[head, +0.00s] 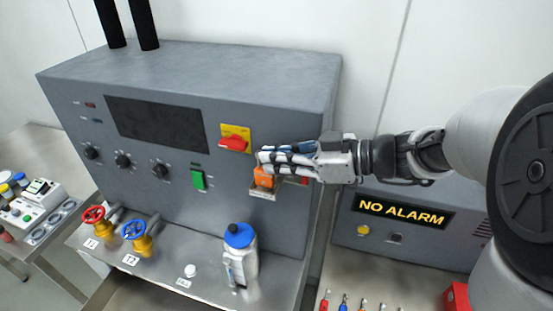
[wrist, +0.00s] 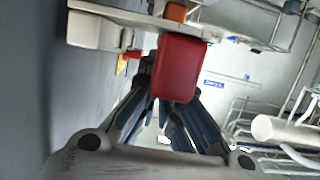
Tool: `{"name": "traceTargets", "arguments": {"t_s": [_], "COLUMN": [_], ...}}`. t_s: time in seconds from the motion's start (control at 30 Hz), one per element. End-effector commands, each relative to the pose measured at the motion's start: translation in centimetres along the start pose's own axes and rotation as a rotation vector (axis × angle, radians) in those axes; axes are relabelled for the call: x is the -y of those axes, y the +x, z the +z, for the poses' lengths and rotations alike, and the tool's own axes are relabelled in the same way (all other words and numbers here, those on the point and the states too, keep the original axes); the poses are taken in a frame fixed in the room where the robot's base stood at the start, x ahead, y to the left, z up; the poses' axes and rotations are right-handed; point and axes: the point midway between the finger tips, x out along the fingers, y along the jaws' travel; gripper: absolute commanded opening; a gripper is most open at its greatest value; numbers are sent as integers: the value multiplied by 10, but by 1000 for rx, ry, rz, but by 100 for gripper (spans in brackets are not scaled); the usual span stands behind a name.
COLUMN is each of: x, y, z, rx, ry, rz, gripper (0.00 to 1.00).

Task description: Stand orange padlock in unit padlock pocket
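The orange padlock (head: 263,178) is upright at the small pale ledge of the pocket (head: 263,193) on the grey unit's front. Its lower edge is at the ledge; I cannot tell how deep it sits. My gripper (head: 264,161) reaches in from the right, its fingertips at the padlock's top and partly covering it. Whether the fingers are closed on it is hidden. In the wrist view an orange patch (wrist: 175,12) shows at the top edge, beyond a large red block (wrist: 178,68) that covers part of my fingers.
A red and yellow switch (head: 235,139) is just up and left of my gripper, and a green button (head: 198,179) lies left of the pocket. A blue-capped bottle (head: 240,255) stands on the shelf below. A NO ALARM display (head: 403,211) is to the right.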

Motion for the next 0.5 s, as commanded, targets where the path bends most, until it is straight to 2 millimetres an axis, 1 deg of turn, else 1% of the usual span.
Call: {"name": "traceTargets", "arguments": {"t_s": [0.5], "x": [0], "y": [1], "z": [4], "rx": [-1], "ry": [-1], "rz": [0], "gripper": [0]}}
